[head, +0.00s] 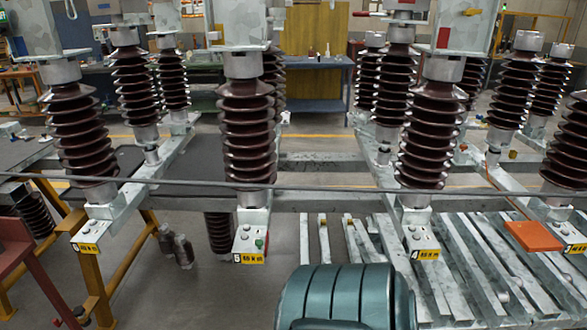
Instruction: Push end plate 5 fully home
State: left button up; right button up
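End plate 5 (247,233) is a pale metal block at the near end of a rail, below a brown ribbed insulator (247,130). Its front carries a yellow label (250,258) with a 5 and a torque figure. Bolt heads and a small green piece (259,243) show on its top. I cannot tell from this view whether any gap is left at the plate. Neither of my grippers is in view.
Similar labelled end plates stand at left (95,237), with 4 (419,240) to the right. A thin grey bar (320,188) crosses in front of the insulators. A teal ribbed rounded body (345,297) fills the bottom centre. An orange flat piece (534,236) lies at right.

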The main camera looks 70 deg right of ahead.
aim_at(251, 251)
jog(key=l+z, duration=0.15)
jog(key=z, duration=1.75)
